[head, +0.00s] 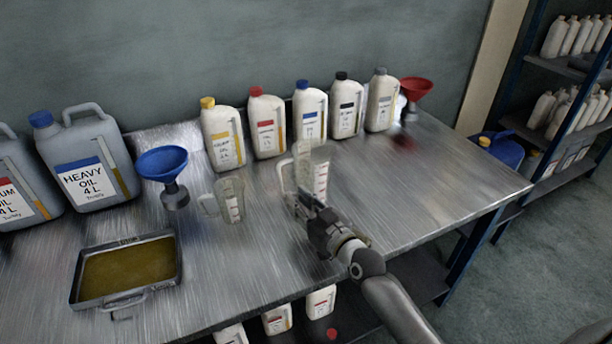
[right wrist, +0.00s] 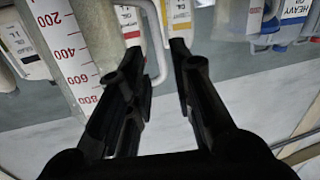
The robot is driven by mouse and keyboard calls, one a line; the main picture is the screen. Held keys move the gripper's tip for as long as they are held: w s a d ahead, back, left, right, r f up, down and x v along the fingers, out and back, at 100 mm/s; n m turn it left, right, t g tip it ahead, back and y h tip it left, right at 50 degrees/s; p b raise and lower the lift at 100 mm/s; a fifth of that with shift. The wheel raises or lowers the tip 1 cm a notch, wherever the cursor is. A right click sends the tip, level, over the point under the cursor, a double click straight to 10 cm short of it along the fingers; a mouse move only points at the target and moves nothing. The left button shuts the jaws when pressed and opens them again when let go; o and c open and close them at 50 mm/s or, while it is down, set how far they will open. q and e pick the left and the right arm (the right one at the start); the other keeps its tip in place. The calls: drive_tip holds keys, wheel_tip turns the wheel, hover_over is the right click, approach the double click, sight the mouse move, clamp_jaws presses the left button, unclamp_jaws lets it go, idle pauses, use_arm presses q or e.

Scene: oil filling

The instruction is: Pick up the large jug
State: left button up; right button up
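The large jug (head: 317,170) is clear with red scale marks and stands upright on the metal table. Its lower part is partly hidden behind my right gripper (head: 303,200). In the right wrist view, the large jug (right wrist: 75,45) fills the left side, tilted in the picture, and its pale handle (right wrist: 157,45) shows between the tips of my right gripper (right wrist: 156,60). The fingers are apart, and no grip on the handle shows. I cannot tell whether they touch it. My left gripper is not in view.
A smaller clear jug (head: 232,199) and a blue funnel (head: 164,168) stand to the left. An oil-filled tray (head: 74,296) lies at the front left. Several oil bottles (head: 267,125) line the back, with a red funnel (head: 415,88) at their right. The table's right part is clear.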

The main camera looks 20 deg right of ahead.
sight(281, 181)
drive_tip(key=x, duration=0.3)
drive_tip(key=shift+w, duration=0.35)
drive_tip(key=shift+r+x, duration=0.1)
drive_tip(key=shift+x, duration=1.3)
drive_tip(key=shift+r+x, duration=0.15)
drive_tip(key=shift+x, duration=1.25)
drive_tip(key=shift+c, duration=0.5)
clamp_jaws()
